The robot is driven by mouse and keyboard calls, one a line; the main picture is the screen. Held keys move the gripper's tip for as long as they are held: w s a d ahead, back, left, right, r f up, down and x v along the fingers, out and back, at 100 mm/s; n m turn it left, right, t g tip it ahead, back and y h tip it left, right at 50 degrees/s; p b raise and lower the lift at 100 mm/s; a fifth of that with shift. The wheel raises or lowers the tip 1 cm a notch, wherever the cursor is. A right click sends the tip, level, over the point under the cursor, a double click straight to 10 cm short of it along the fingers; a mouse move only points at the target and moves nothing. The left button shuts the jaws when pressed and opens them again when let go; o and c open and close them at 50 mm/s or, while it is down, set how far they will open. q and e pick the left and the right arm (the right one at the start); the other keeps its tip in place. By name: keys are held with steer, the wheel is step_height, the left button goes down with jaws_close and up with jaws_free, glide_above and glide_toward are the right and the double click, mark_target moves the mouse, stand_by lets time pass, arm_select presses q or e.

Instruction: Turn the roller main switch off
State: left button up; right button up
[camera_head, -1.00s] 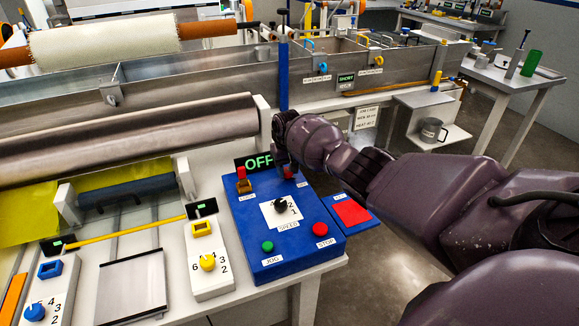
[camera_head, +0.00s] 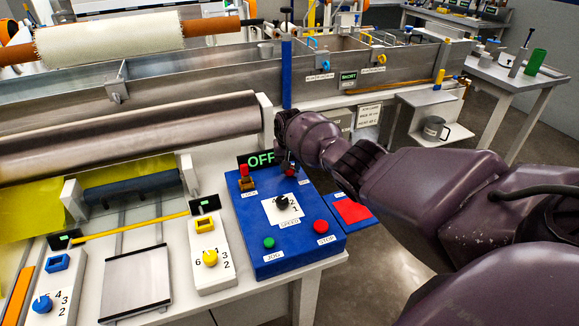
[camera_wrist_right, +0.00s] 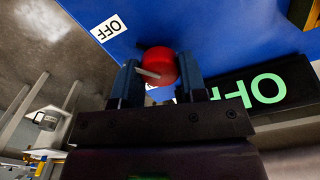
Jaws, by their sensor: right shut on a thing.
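The main switch is a round red knob (camera_wrist_right: 158,64) with a pale pointer line, on the far right corner of the blue control box (camera_head: 254,226). My right gripper (camera_wrist_right: 157,76) is shut on this knob, one blue-grey finger on each side. In the head view my right gripper (camera_head: 289,168) mostly hides the knob. A white OFF label (camera_wrist_right: 108,28) lies beside the knob in the wrist view. A black display (camera_head: 262,159) behind the box reads OFF in green letters. My left gripper is not in view.
The box also carries a red-topped lever (camera_head: 244,171), a black speed dial (camera_head: 281,203), a green jog button (camera_head: 268,242) and a red stop button (camera_head: 321,227). A steel roller (camera_head: 130,135) lies to the left. A blue post (camera_head: 286,75) stands behind my gripper.

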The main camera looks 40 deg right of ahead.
steer(key=o, duration=0.9)
steer(key=shift+o, duration=0.2)
steer(key=shift+r, duration=0.1)
steer(key=shift+r, duration=0.2)
step_height(320, 180, up, 10)
steer(key=p, duration=0.3)
steer(key=shift+r, duration=0.15)
steer(key=shift+w, duration=0.1)
